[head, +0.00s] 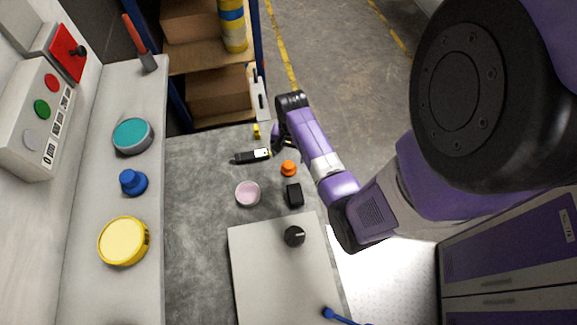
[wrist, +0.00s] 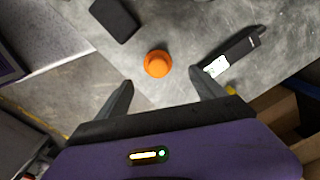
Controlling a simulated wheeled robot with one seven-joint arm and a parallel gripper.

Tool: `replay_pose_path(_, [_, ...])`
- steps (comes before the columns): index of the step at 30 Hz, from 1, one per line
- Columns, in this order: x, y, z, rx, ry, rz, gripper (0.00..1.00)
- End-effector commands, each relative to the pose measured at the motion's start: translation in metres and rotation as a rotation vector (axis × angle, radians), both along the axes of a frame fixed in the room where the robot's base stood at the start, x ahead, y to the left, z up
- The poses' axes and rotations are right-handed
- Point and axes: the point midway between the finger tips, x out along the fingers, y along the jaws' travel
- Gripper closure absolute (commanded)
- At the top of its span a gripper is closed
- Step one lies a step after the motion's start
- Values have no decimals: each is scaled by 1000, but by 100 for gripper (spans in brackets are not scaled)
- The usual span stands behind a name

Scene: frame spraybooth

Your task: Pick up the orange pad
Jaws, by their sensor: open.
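The orange pad (head: 288,168) is a small round piece with a raised knob, lying on the grey worktop in the head view. In the wrist view the orange pad (wrist: 158,64) sits beyond the fingertips, roughly centred between them. My gripper (wrist: 160,84) is open and empty, with a finger on either side. In the head view my gripper (head: 282,146) is at the far end of the worktop, just beyond the pad, and partly hidden by my own arm. No contact with the pad shows.
A black block (head: 293,195) and a pink round dish (head: 248,193) lie near the pad. A black device with a white label (head: 252,156) lies to its left. A pale board with a black knob (head: 270,262) is nearer. Shelves with boxes (head: 218,92) stand beyond the worktop.

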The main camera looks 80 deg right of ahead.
Motion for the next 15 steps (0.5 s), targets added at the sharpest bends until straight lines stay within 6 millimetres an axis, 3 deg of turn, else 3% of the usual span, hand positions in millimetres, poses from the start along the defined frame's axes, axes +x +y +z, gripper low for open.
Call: replay_pose_path(15, [-3, 3, -58, 7, 6, -6, 21])
